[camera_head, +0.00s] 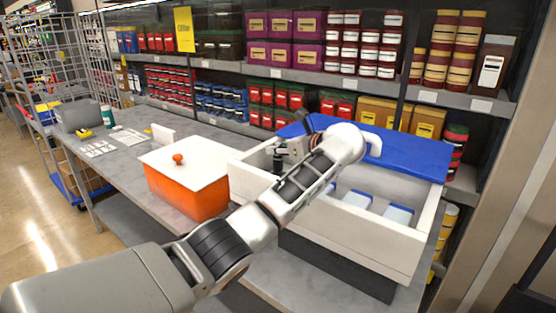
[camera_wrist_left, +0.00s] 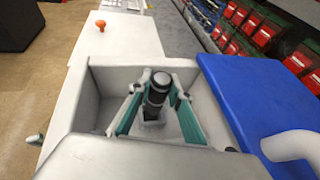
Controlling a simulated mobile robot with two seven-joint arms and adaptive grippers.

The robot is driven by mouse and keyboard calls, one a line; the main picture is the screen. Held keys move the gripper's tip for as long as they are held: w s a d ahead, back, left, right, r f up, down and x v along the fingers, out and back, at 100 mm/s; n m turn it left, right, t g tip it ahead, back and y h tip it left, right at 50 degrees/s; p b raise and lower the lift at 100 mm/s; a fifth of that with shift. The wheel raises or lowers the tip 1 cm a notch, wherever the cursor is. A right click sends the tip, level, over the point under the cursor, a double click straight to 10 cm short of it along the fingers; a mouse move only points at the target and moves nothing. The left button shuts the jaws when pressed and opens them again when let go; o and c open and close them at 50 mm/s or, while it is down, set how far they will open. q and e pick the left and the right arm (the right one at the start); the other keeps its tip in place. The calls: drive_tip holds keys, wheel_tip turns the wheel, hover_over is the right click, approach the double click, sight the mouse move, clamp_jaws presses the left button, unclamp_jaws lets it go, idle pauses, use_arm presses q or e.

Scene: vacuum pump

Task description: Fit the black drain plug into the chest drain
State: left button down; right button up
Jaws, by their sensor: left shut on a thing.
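The white chest (camera_head: 350,232) stands open on the table, with its blue lid (camera_head: 405,150) tilted back. My left gripper (camera_head: 285,152) reaches into the chest's left end. In the left wrist view, its teal-padded fingers (camera_wrist_left: 158,92) are shut on a black cylinder, which looks like the drain plug (camera_wrist_left: 157,86). The plug is inside the chest (camera_wrist_left: 103,72), between its walls. Its lower end is partly hidden, and I cannot tell whether it touches the chest. I cannot make out the drain opening. My right gripper is not in view.
An orange box (camera_head: 178,190) with a white lid and orange knob stands left of the chest. White packs with blue tops (camera_head: 398,213) lie in the chest's right part. Shelves of jars and boxes (camera_head: 295,55) stand behind. The table's left part (camera_head: 140,143) has some clear room.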

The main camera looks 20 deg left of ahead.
sight(281, 160)
use_arm(q)
wheel_tip(281, 160, down, 4)
drive_tip(key=shift+r, duration=0.1)
idle(0.4)
drive_tip(key=c, duration=1.9)
unclamp_jaws()
